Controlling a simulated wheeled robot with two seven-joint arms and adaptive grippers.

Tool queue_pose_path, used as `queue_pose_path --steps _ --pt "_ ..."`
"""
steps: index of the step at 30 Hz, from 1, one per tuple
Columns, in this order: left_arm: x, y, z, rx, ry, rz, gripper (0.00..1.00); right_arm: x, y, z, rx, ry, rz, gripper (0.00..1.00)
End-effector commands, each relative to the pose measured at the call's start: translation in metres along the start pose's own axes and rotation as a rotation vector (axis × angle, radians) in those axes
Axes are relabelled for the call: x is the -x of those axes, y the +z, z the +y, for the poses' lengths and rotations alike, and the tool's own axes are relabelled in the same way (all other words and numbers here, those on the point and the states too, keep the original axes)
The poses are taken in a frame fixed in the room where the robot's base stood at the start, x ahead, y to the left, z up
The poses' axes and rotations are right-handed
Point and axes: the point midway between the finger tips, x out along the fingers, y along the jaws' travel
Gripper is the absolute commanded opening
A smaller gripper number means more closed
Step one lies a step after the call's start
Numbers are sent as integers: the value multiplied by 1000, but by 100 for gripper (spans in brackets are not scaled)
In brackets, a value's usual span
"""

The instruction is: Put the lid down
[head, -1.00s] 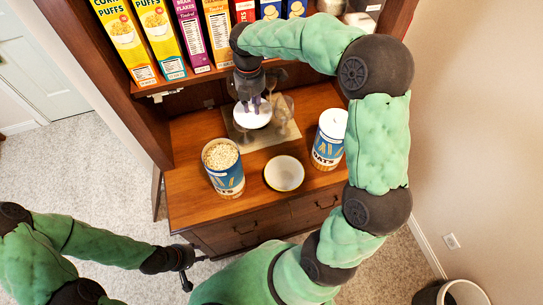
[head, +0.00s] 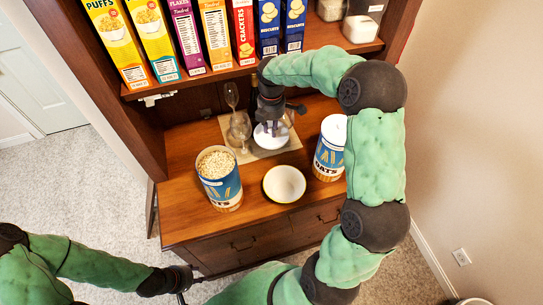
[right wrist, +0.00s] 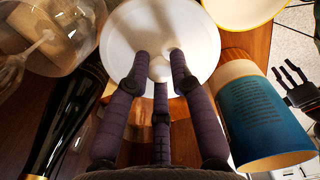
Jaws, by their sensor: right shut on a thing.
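The white round lid (head: 271,136) is above or on the mat (head: 290,143) at the back of the wooden counter. I cannot tell whether it touches. My right gripper (head: 271,125) is shut on its knob. In the right wrist view the three fingers of this gripper (right wrist: 160,70) close around the knob of the lid (right wrist: 190,35). An open canister of oats (head: 219,180) stands at the left of the counter, its top uncovered. My left gripper (head: 184,284) is empty, low in front of the counter; its fingers look spread in the right wrist view (right wrist: 296,80).
A white bowl (head: 284,184) with a yellow rim stands at the front. A second, white-topped oats canister (head: 330,150) is at the right. A wine glass (head: 238,130) stands close left of the lid. A dark bottle (right wrist: 68,115) is near my right fingers. Cereal boxes (head: 185,38) fill the shelf above.

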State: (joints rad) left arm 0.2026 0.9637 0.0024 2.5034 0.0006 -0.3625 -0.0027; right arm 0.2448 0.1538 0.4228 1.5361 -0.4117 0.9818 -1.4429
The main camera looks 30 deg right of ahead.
Motion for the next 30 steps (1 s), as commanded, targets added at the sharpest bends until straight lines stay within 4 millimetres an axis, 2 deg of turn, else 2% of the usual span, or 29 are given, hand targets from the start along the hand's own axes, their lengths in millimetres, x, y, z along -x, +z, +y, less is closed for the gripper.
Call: queue_pose_path --steps 1,9,13,20,30 --pt "-6 0 -2 0 0 0 40 -16 0 -1 0 -4 1 0" --pt "-22 -1 -8 0 0 0 40 -74 0 -1 1 -2 1 0" --pt "-25 -1 -9 0 0 0 40 -90 0 0 0 -1 1 0" --pt "-28 -1 -10 0 0 0 40 -102 0 0 0 -1 1 0" --pt "-43 -2 -15 0 0 0 40 -150 0 0 1 -1 1 0"
